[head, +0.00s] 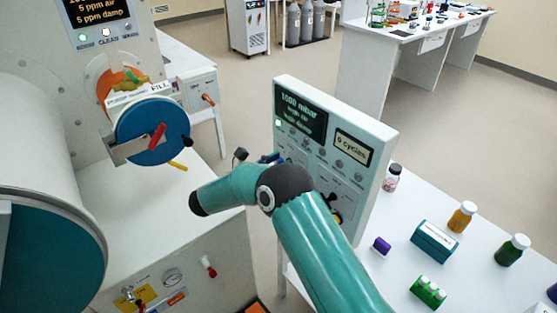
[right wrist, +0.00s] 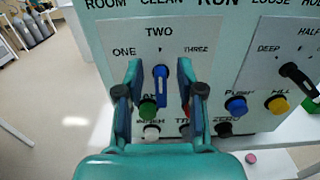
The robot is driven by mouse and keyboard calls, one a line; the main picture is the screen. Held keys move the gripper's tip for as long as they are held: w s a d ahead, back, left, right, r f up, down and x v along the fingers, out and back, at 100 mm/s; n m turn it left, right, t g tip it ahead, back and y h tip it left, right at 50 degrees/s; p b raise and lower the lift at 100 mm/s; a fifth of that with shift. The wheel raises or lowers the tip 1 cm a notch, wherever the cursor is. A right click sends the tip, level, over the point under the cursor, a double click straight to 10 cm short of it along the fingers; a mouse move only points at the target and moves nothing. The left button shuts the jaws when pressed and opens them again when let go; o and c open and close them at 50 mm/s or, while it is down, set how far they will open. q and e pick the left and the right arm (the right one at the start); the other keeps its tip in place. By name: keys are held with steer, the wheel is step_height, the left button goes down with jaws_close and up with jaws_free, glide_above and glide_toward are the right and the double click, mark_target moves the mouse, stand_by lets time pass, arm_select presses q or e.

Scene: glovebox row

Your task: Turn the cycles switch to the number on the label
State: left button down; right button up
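The cycles switch (right wrist: 161,86) is a blue upright lever in the right wrist view, on a plate marked ONE, TWO and THREE. It points straight up at TWO. My right gripper (right wrist: 158,75) is open, with one finger on each side of the lever and gaps visible between. In the head view my right arm hides most of the switch area. The label (head: 353,147) on the upright control panel (head: 380,135) seems to read "6 Cycles", but it is small. My left gripper is not in view.
Below the switch are green, red, white and blue buttons, close to the fingers. A black lever (right wrist: 299,80) on a DEEP/HALF plate is to the right.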

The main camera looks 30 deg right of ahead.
steer(key=shift+d, duration=0.55)
jaws_close()
steer(key=m+b, duration=0.1)
steer(key=b, duration=0.2)
steer(key=m+b, duration=0.2)
steer(key=b, duration=0.1)
steer(key=m+b, duration=0.2)
steer(key=b, duration=0.1)
steer(key=shift+s+f, duration=0.35)
steer(key=shift+s, duration=0.05)
steer(key=shift+r, duration=0.15)
jaws_free()
